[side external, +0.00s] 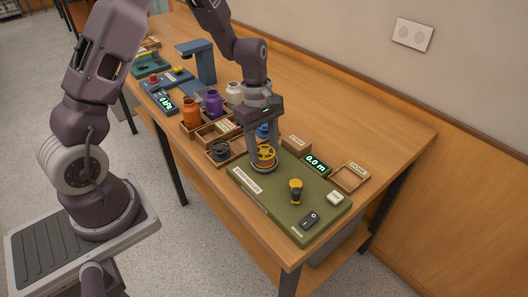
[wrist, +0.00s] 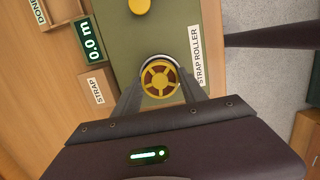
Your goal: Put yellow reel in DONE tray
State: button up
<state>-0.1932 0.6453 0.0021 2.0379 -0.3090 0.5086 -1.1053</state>
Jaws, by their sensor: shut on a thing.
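I cannot tell whether the reel is seated or slightly raised. The DONE tray (side external: 343,185) is a shallow wooden tray at the right, beyond the green board. Its corner shows at the top left of the wrist view (wrist: 63,25).
The green board (side external: 240,179) carries a yellow knob (side external: 296,185) and a dark switch (side external: 310,219). A 0.0 m display (side external: 315,164) and STRAP box (side external: 297,146) stand between reel and tray. Wooden bins with other reels (side external: 220,152) and bottles (side external: 191,112) stand to the left.

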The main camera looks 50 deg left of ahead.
aim_at(271, 150)
notch_tip(271, 150, up, 8)
jog(key=w+d+f+n, duration=0.1)
jog(key=w+d+n, duration=0.1)
jog(key=w+d, duration=0.65)
jog(key=shift+w+d+f+n+t, duration=0.1)
jog(key=shift+w+d+f+n, duration=0.35)
jog(key=shift+w+d+f, duration=0.75)
jog(key=shift+w+d+f+n+t, duration=0.1)
jog(key=shift+w+d+f+n, duration=0.5)
jog(key=shift+d+f, duration=0.9)
jog(key=shift+w+d+f+n+t, duration=0.1)
jog(key=shift+w+d+f+n, duration=0.15)
jog(key=shift+w+d+f, duration=1.05)
jog(key=shift+s+f, duration=0.15)
jog(key=shift+f, duration=0.05)
jog(key=shift+f, duration=0.35)
jog(key=shift+f, duration=0.1)
jog(key=shift+f, duration=0.35)
